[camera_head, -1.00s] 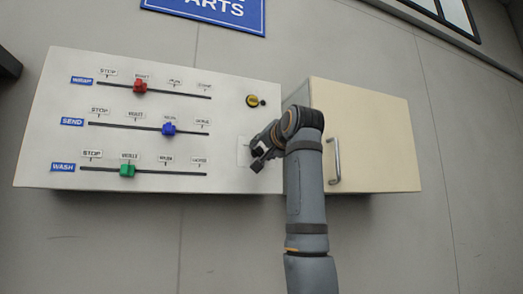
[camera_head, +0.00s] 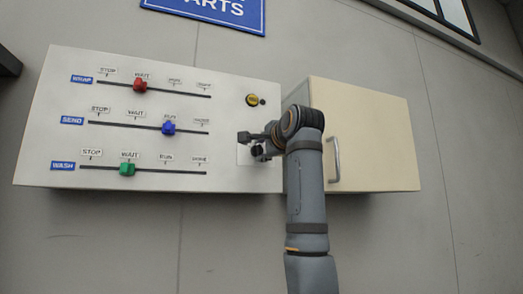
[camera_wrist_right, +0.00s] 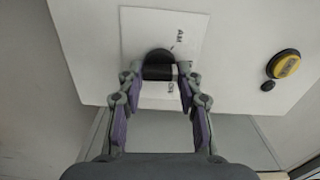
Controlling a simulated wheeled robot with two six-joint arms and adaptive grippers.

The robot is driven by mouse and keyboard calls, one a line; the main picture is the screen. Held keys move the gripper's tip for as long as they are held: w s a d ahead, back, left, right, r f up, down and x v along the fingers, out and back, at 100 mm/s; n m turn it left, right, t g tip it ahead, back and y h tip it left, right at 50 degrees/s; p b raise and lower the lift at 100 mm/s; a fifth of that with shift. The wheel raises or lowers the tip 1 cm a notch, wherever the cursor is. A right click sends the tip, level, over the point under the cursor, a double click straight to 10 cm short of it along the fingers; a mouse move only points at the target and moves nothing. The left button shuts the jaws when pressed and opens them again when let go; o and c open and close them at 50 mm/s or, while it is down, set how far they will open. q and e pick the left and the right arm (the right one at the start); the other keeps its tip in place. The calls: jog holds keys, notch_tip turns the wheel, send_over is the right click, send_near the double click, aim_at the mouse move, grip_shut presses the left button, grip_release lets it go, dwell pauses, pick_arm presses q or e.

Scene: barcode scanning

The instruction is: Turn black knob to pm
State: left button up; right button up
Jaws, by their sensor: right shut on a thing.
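The black knob (camera_wrist_right: 158,62) is on a white label plate (camera_wrist_right: 133,22) on the pale control panel (camera_head: 225,95). In the right wrist view, AM is printed on the plate up and right of the knob, and partly hidden lettering shows below it. My right gripper (camera_head: 251,144) is at the knob, shut on it, with one finger on each side in the right wrist view (camera_wrist_right: 160,76). In the head view the gripper hides most of the knob. I cannot read which mark the knob points to. My left gripper is not in view.
A yellow button (camera_head: 252,100) sits above the knob, with a small black dot beside it. Red (camera_head: 140,85), blue (camera_head: 169,128) and green (camera_head: 127,170) sliders are to the left. A cream cabinet (camera_head: 375,140) with a metal handle (camera_head: 335,160) adjoins on the right.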

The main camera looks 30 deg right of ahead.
jog(key=shift+f+m, duration=0.1)
jog(key=shift+m, duration=0.3)
jog(key=o, duration=1.1)
jog(key=shift+s, duration=0.1)
jog(key=v, duration=1.2)
jog(key=shift+d, duration=0.1)
